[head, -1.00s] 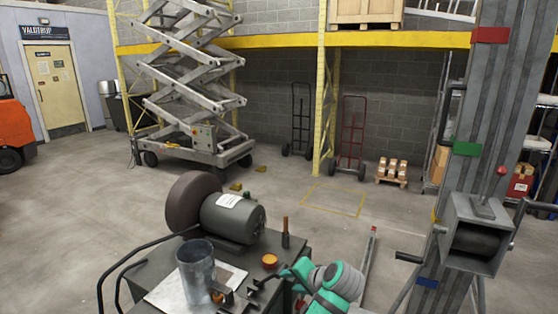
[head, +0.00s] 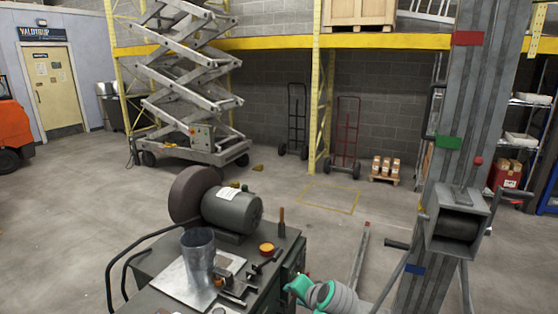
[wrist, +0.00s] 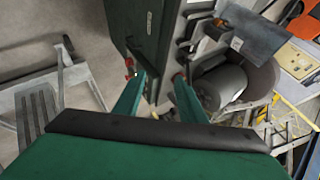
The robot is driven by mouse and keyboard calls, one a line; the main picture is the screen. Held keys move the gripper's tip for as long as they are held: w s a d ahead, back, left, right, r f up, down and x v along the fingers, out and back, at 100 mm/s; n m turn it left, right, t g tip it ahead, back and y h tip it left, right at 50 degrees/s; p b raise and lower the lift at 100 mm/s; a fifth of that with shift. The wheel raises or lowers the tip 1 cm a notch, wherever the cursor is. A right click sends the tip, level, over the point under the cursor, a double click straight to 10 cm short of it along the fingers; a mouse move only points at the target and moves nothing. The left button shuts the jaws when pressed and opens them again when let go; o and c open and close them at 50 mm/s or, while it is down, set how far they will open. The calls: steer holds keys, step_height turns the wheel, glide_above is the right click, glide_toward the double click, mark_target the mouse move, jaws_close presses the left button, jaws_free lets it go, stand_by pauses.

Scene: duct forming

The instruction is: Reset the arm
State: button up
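My gripper (wrist: 160,80) is open in the wrist view, with its two green fingers apart and nothing between them. It points down past the side of a dark green bench cabinet (wrist: 147,25). In the head view only teal and grey parts of my arm (head: 322,292) show at the bottom, just right of the bench (head: 150,262); the fingertips cannot be made out there. A grey metal duct tube (head: 198,262) stands upright on a sheet metal plate (head: 172,287) on the bench, apart from my arm.
A bench grinder (head: 232,210), an upright handled tool (head: 281,222) and a yellow-and-red button (head: 267,249) are on the bench. A grey column with a winch (head: 458,228) stands close on the right. Open floor (head: 90,200) lies beyond the bench.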

steer(key=s+d+f+t+h, duration=0.1)
steer(key=s+d+f+h, duration=0.3)
steer(key=s+d+f, duration=0.65)
steer(key=s+a+f+n+t+h, duration=0.1)
steer(key=s+f+n, duration=0.1)
steer(key=s+f, duration=0.3)
steer(key=s+a+f+n+t+h, duration=0.1)
steer(key=s+f+n, duration=0.15)
steer(key=s, duration=0.55)
steer(key=s+a+r+n+t+y, duration=0.1)
steer(key=s+a, duration=0.2)
steer(key=s, duration=0.4)
steer(key=s+a+n+t, duration=0.1)
steer(key=s+a, duration=0.2)
steer(key=s, duration=0.5)
steer(key=s+a+r+t, duration=0.1)
steer(key=s+a+r, duration=0.3)
steer(key=s, duration=0.3)
steer(key=s+a+r+t+y, duration=0.1)
steer(key=s+a+r, duration=0.3)
steer(key=s+r, duration=0.2)
steer(key=shift+v, duration=0.8)
steer(key=shift+n, duration=0.25)
